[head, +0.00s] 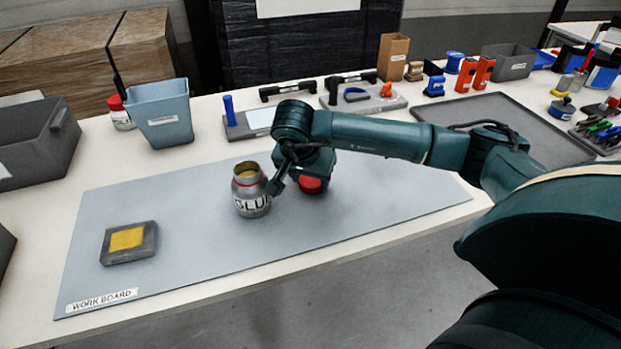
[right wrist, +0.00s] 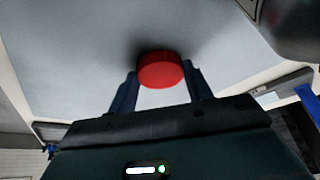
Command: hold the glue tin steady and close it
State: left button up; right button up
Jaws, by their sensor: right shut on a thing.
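The glue tin (head: 251,192) stands upright on the work board in the head view, its mouth open and uncovered, with a red ring at the neck. My right gripper (head: 309,180) is just right of the tin, shut on a red lid (head: 312,186). In the right wrist view the lid (right wrist: 161,71) sits between the two fingertips of the gripper (right wrist: 160,82), over the grey board. Whether the lid touches the board is unclear. My left gripper is not in view, and no gripper holds the tin.
The work board (head: 190,215) has free room around the tin. A grey block with a yellow pad (head: 128,242) lies at its left. Behind stand a blue-grey bin (head: 162,115), a red-capped container (head: 120,113) and black-handled tools (head: 288,90). A dark tray (head: 500,120) lies right.

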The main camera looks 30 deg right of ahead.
aim_at(310, 183)
notch_tip(310, 183, up, 10)
dwell(0.4)
jog(key=shift+f, duration=0.15)
